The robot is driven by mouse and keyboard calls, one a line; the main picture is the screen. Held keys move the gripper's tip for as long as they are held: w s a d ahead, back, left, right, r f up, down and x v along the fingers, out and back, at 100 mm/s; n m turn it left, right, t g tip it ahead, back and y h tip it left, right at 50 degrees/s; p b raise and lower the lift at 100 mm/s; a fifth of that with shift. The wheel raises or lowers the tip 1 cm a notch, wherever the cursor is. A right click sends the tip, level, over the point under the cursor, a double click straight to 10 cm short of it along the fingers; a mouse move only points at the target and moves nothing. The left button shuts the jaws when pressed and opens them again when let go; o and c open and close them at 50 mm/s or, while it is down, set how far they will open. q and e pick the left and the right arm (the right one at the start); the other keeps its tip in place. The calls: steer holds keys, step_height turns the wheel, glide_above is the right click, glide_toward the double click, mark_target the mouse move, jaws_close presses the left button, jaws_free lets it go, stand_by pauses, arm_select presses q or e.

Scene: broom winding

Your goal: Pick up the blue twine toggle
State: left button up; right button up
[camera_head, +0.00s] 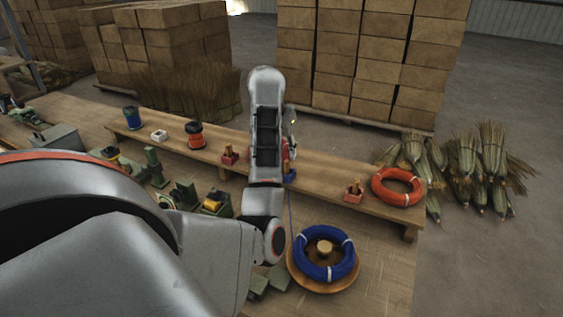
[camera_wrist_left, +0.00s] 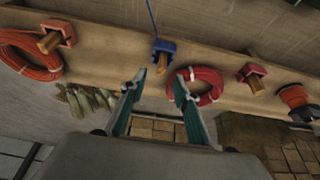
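The blue twine toggle is a wooden peg in a blue holder on the raised wooden shelf. In the left wrist view the peg (camera_wrist_left: 161,66) and blue holder (camera_wrist_left: 165,46) lie just beyond my left gripper (camera_wrist_left: 158,88), whose teal fingers are spread with nothing between them. In the head view the blue holder (camera_head: 290,177) shows just right of my left arm, which hides part of it. A thin blue line runs from there down to the blue twine coil (camera_head: 341,267) on a round wooden stand. My right gripper is not in view.
Similar pegs in red holders (camera_head: 354,192) (camera_head: 229,156) stand on both sides along the shelf. An orange coil (camera_head: 398,174) lies at the right end. A red coil (camera_wrist_left: 212,82) lies close behind the toggle. An orange spool (camera_head: 195,136) and a blue spool (camera_head: 131,119) stand left.

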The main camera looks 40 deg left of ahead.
mark_target(286, 161)
arm_select(q)
steer(key=shift+w+a+f, duration=0.4)
steer(key=shift+a+f, duration=0.1)
steer(key=shift+f, duration=0.05)
steer(key=shift+x, duration=3.25)
steer(key=shift+d, duration=0.15)
jaws_close()
